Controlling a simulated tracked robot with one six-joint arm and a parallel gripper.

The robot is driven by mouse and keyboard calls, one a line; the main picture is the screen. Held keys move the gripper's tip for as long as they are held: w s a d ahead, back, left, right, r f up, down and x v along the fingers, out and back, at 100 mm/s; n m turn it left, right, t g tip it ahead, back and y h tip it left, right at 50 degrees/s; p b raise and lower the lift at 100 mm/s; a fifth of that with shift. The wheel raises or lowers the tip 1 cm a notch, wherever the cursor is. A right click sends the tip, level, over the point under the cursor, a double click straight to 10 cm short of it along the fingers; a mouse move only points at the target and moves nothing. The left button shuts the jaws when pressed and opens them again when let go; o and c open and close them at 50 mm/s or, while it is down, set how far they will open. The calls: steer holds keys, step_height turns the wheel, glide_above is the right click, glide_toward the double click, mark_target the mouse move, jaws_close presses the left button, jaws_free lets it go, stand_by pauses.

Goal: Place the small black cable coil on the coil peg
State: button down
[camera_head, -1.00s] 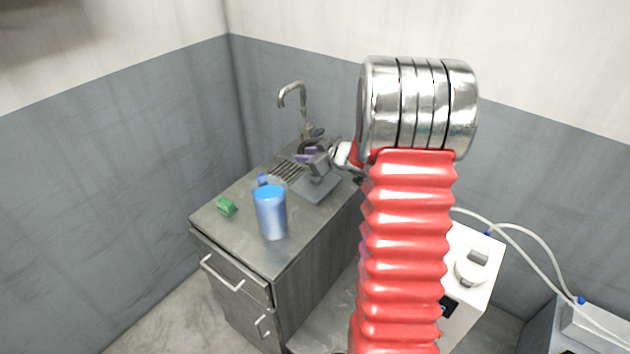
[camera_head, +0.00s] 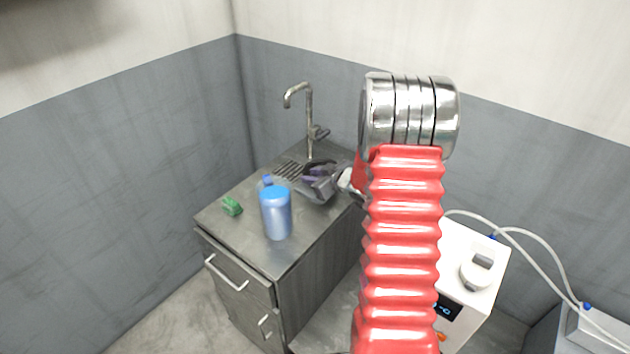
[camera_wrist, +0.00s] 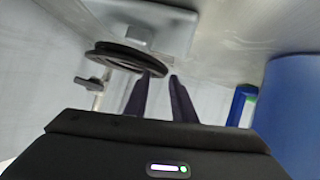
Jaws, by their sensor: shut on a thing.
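The small black cable coil (camera_wrist: 128,58) is a dark ring in the wrist view, at the tips of my gripper (camera_wrist: 160,80). The jaws are shut on its near right edge. A light grey plate with a short stub (camera_wrist: 140,38), likely the coil peg, lies just beyond the coil. The coil overlaps the stub in the picture; I cannot tell whether it is around it. In the head view my gripper (camera_head: 318,182) is low over the counter, with the dark coil (camera_head: 320,163) at it. The peg is mostly hidden there.
A blue bottle (camera_head: 276,214) stands close to the left of my gripper, with a smaller blue-topped item behind it. A green block (camera_head: 232,206) lies farther left on the counter (camera_head: 245,237). A tap (camera_head: 309,120) rises behind. A white machine (camera_head: 480,262) stands right.

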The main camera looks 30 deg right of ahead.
steer(key=shift+f, duration=1.05)
steer(key=shift+f, duration=0.6)
steer(key=c, duration=1.5)
jaws_free()
steer(key=shift+o, duration=0.2)
steer(key=shift+d+r, duration=0.2)
steer(key=shift+r, duration=0.05)
steer(key=shift+w+r, duration=0.1)
steer(key=shift+r, duration=0.05)
steer(key=v, duration=1.2)
steer(key=shift+a+r, duration=0.15)
steer(key=shift+r, duration=0.05)
